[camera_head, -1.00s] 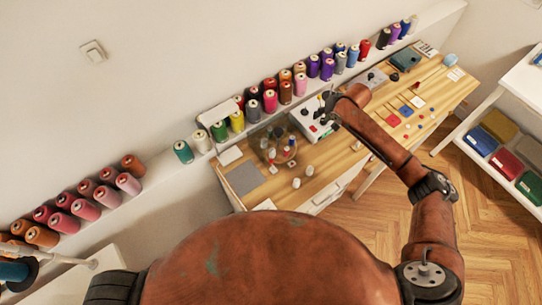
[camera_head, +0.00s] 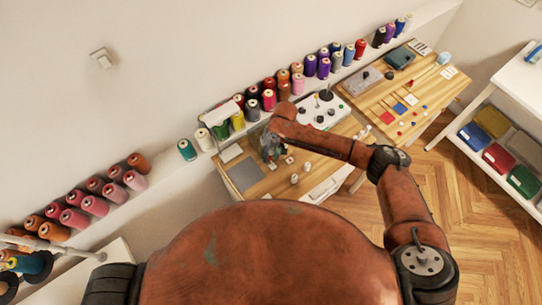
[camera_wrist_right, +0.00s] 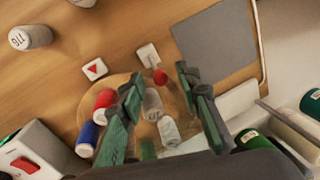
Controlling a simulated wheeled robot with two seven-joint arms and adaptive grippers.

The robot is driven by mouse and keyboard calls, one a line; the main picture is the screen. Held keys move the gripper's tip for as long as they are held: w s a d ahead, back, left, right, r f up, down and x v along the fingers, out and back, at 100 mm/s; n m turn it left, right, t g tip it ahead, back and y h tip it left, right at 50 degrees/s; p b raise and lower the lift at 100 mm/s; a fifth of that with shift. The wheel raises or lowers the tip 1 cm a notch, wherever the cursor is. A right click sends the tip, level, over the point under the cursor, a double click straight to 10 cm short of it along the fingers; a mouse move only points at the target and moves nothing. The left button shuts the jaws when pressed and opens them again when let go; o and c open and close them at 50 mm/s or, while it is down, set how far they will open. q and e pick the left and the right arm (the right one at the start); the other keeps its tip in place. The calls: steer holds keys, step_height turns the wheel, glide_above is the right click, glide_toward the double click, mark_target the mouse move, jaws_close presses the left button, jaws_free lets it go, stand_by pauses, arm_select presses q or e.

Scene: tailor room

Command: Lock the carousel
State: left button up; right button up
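The carousel (camera_wrist_right: 118,80) is a round wooden disc carrying small red, blue and white spools; it lies below my right gripper in the right wrist view. A white tile with a red triangle (camera_wrist_right: 95,69) lies beside the disc. A white block (camera_wrist_right: 147,54) with a red-tipped peg (camera_wrist_right: 160,77) is at the disc's edge. My right gripper (camera_wrist_right: 158,80) is open, its two green-grey fingers apart over the disc with spools between them in the picture. Contact cannot be told. In the head view my right gripper (camera_head: 271,146) mostly hides the carousel. My left gripper is not in view.
A grey mat (camera_head: 244,174) lies left of the carousel. Two white spools (camera_head: 294,179) stand in front. A white control box (camera_head: 318,112) stands behind to the right. Thread cones (camera_head: 238,121) line the ledge behind the table.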

steer(key=shift+a+f, duration=0.1)
steer(key=shift+f, duration=0.4)
steer(key=shift+c, duration=0.2)
jaws_close()
